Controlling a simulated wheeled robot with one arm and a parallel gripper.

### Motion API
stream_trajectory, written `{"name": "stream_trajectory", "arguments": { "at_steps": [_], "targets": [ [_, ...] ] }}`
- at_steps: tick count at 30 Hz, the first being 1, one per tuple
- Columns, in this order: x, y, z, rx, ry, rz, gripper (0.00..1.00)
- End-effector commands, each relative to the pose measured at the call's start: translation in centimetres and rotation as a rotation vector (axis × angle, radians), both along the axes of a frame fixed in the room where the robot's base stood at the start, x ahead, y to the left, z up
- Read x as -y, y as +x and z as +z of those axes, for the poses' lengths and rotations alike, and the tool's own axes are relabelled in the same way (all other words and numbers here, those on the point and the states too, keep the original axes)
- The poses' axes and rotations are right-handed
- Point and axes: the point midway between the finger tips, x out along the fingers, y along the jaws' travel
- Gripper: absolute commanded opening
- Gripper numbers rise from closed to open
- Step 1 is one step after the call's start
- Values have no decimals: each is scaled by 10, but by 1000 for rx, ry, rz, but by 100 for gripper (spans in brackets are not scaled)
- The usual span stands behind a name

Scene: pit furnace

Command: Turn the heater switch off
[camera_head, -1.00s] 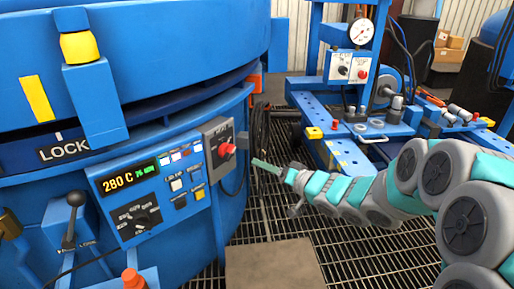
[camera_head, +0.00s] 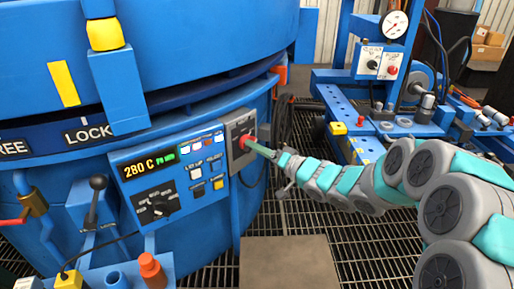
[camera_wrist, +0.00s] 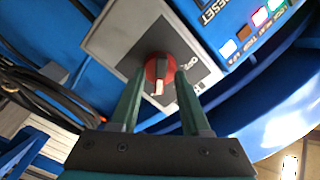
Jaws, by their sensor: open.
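A red rotary knob (camera_head: 241,142) sits on a grey switch box (camera_head: 232,128) on the right side of the blue furnace. In the wrist view the red knob (camera_wrist: 152,69) has a grey and white grip bar and sits on a dark plate with "OFF" lettering on the grey box (camera_wrist: 122,28). My gripper (camera_head: 251,146) is at the knob in the head view. In the wrist view my gripper (camera_wrist: 161,76) is open, with one finger on each side of the knob. Whether the fingers touch it cannot be told.
A control panel (camera_head: 125,205) with a 280 C display and coloured buttons is left of the switch box. A lever (camera_head: 95,190) stands further left. A blue bench (camera_head: 345,105) with a gauge is at the right. Cables (camera_wrist: 40,95) hang beside the box.

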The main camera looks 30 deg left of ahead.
Motion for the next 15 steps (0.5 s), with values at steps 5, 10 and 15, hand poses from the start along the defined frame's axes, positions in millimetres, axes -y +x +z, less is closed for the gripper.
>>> {"name": "stream_trajectory", "arguments": {
  "at_steps": [5, 10, 15],
  "targets": [
    [-2, 1, 0, 0, 1, -1, 46],
    [-2, 1, 0, 0, 1, -1, 44],
    [-2, 1, 0, 0, 1, -1, 25]
  ]
}}
